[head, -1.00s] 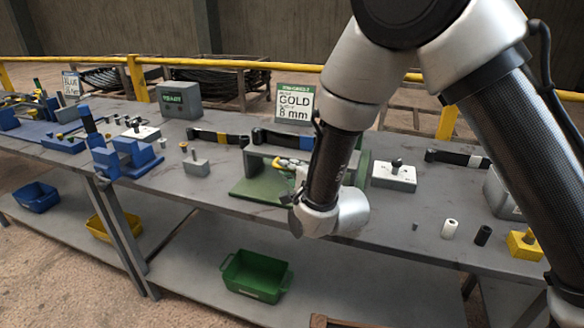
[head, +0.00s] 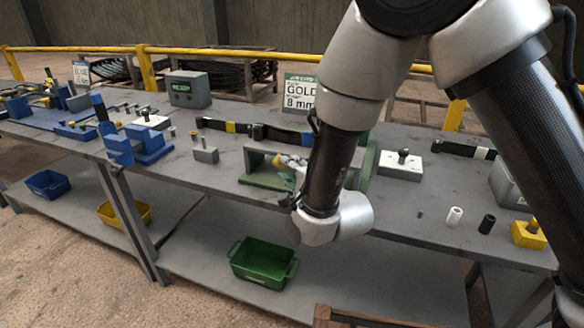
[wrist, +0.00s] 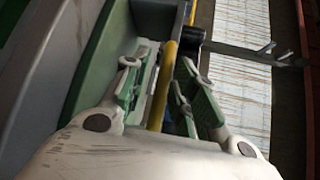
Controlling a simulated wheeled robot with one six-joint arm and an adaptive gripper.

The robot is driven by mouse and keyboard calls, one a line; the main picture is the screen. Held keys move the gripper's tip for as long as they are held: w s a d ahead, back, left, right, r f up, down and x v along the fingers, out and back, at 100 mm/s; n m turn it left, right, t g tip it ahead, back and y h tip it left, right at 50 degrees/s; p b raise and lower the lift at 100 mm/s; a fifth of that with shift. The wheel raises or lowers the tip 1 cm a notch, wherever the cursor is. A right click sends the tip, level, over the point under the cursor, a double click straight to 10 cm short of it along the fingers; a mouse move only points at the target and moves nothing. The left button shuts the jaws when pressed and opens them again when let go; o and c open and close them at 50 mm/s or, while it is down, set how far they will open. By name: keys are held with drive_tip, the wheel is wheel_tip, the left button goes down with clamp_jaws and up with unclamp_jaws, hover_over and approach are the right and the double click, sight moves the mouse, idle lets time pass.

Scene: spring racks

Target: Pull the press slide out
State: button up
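The green press (head: 262,180) stands on the bench, partly hidden behind my arm. My gripper (head: 291,165) is at its front opening, mostly hidden by my wrist in the head view. In the wrist view my gripper (wrist: 165,72) has its two green-padded fingers on either side of a yellow bar (wrist: 162,88). A gap shows beside the bar, so the fingers look open around it. Whether the bar is the slide's handle is not clear. The slide itself is not clearly visible.
A GOLD 8 mm sign (head: 300,92) stands behind the press. A white block with a black knob (head: 400,164) is to its right. A blue fixture (head: 140,145) is to the left. A green bin (head: 263,263) sits on the lower shelf.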

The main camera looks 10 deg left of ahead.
drive_tip(key=shift+w, duration=0.1)
drive_tip(key=v, duration=0.7)
drive_tip(key=shift+s+d, duration=0.15)
drive_tip(key=shift+s, duration=0.05)
